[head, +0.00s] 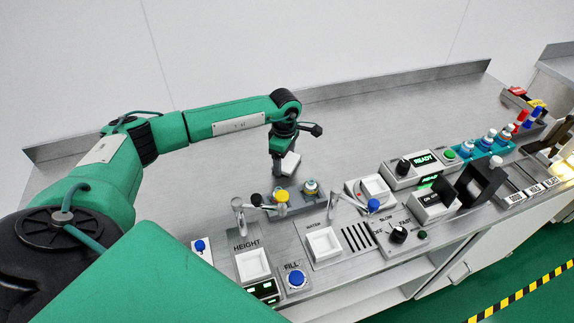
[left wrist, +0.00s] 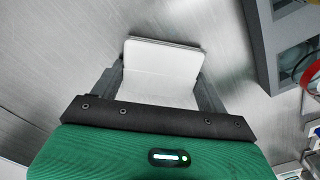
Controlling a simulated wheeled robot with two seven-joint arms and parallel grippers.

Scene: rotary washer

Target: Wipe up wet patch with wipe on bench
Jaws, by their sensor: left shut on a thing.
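The wipe is a white folded pad (head: 290,163), and it shows large in the left wrist view (left wrist: 160,68). My left gripper (head: 279,170) is shut on it, with one dark finger on each side of the pad in the left wrist view (left wrist: 160,88). The gripper points down at the steel bench (head: 370,120), behind the row of fixtures. The pad is at or close to the bench surface; I cannot tell whether it touches. No wet patch can be made out on the bench in either view. My right gripper is not in view.
A grey holder (head: 295,203) with capped bottles stands just in front of the gripper. Panels, square trays, a blue fill button (head: 296,278) and a black-handled device (head: 480,180) line the front edge. A teal rack (head: 485,147) stands at right. The bench behind is clear.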

